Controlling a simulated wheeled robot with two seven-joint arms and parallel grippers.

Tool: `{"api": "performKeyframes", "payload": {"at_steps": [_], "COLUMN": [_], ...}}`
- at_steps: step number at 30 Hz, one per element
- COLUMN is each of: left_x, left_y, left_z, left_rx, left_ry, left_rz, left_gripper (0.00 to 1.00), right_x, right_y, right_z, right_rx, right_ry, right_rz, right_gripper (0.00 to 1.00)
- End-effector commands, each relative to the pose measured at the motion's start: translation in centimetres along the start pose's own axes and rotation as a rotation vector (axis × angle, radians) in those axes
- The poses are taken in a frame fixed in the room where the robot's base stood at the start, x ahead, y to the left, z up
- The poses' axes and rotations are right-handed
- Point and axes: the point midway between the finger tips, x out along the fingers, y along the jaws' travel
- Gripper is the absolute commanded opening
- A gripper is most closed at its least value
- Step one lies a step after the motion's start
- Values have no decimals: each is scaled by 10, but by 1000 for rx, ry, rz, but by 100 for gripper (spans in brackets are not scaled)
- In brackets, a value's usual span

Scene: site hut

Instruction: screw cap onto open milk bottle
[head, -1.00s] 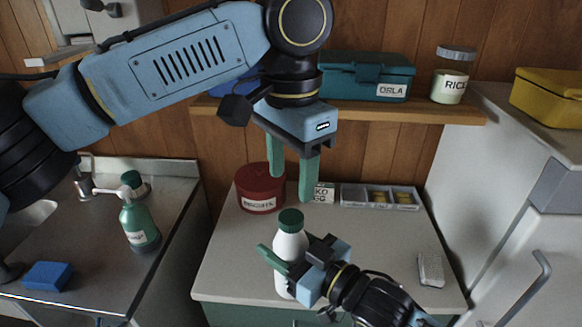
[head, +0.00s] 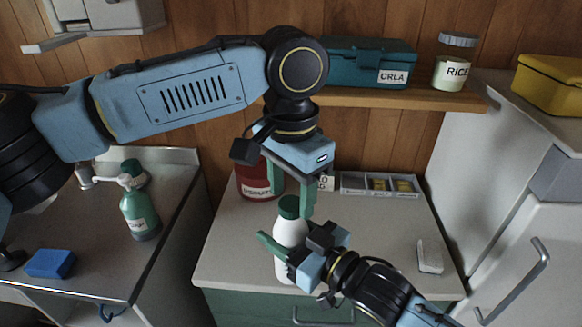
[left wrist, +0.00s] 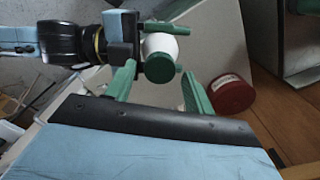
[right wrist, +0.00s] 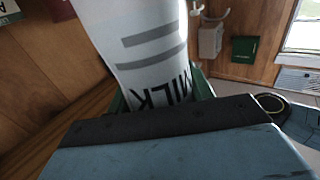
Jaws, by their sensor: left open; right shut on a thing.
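The white milk bottle (head: 290,238) stands upright on the counter, with a green cap (head: 289,207) on its top. I cannot tell how tightly the cap sits. My right gripper (head: 282,254) is shut on the bottle's body from the right. In the right wrist view the bottle (right wrist: 140,45) shows its MILK lettering and grey bands. My left gripper (head: 292,203) points down at the cap, open. In the left wrist view the cap (left wrist: 160,68) lies between the two spread green fingers, with gaps on both sides. The exact fingertip height against the cap is unclear.
A dark red biscuit tin (head: 252,181) stands behind the bottle, close to my left gripper. A divided tray (head: 380,195) lies at the counter's back. A white object (head: 430,257) lies at right. A soap bottle (head: 140,212) and blue sponge (head: 50,264) are by the sink.

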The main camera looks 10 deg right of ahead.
Motion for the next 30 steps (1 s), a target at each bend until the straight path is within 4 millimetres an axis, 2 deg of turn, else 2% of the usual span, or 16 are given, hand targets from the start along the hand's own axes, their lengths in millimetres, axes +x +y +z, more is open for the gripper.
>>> {"api": "performKeyframes", "payload": {"at_steps": [5, 14, 24, 30], "left_x": [11, 12, 12, 12], "left_y": [0, 0, 0, 0], "left_z": [0, 0, 0, 0], "left_rx": [0, 0, 0, 4], "left_ry": [0, 0, 0, 0], "left_rz": [0, 0, 0, 0], "left_gripper": [53, 52, 8, 7], "right_x": [0, 0, 0, 0], "right_y": [0, 0, 0, 0], "right_z": [-1, -1, -1, -1], "right_rx": [-1, -1, -1, -1], "right_ry": [3, 3, 3, 3], "right_rz": [0, 0, 0, 0], "right_gripper": [0, 0, 0, 0]}}
